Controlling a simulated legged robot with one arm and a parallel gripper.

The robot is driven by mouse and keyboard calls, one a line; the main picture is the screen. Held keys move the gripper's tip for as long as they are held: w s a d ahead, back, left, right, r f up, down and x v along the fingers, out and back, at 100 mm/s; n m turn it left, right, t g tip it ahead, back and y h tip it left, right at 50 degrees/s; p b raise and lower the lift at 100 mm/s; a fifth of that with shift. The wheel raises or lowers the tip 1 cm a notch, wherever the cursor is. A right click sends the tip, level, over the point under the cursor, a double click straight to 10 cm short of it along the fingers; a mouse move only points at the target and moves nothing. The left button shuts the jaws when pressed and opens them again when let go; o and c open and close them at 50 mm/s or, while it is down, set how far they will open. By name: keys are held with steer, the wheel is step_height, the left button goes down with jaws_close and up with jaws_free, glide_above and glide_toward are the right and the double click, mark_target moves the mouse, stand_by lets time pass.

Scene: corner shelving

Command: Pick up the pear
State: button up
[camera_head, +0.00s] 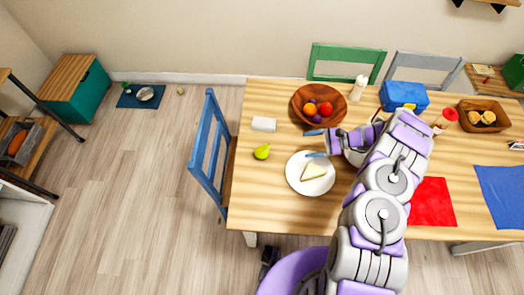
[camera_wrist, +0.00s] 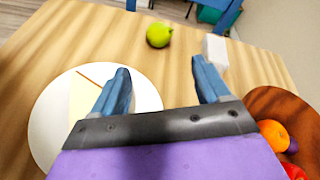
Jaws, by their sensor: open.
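The yellow-green pear (camera_head: 262,152) lies on the wooden table near its left edge. In the wrist view the pear (camera_wrist: 159,34) is ahead of my fingers, roughly between their directions, and not touched. My gripper (camera_head: 315,143) is above the table, to the right of the pear, with its fingers pointing left. In the wrist view my gripper (camera_wrist: 160,82) has its two blue fingers spread apart with nothing between them.
A white plate (camera_head: 297,181) with a pale wedge of food lies beside my gripper. A brown fruit bowl (camera_head: 298,112) stands behind it. A small white block (camera_head: 264,124) lies behind the pear. A blue chair (camera_head: 205,145) stands at the table's left edge.

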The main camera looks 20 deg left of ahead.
mark_target(268, 150)
steer(key=shift+d+f, duration=0.35)
steer(key=shift+f, duration=0.3)
steer(key=x, duration=0.6)
steer(key=b+x, duration=0.1)
steer(key=x, duration=0.5)
steer(key=b+x, duration=0.1)
steer(key=x, duration=0.5)
steer(key=shift+w+a+r, duration=0.1)
steer(key=shift+w+a, duration=0.1)
steer(key=shift+a, duration=0.1)
steer(key=shift+d+r, duration=0.1)
steer(key=shift+d, duration=0.2)
steer(key=shift+c, duration=0.8)
steer(key=shift+a, duration=0.15)
steer(key=c, duration=0.8)
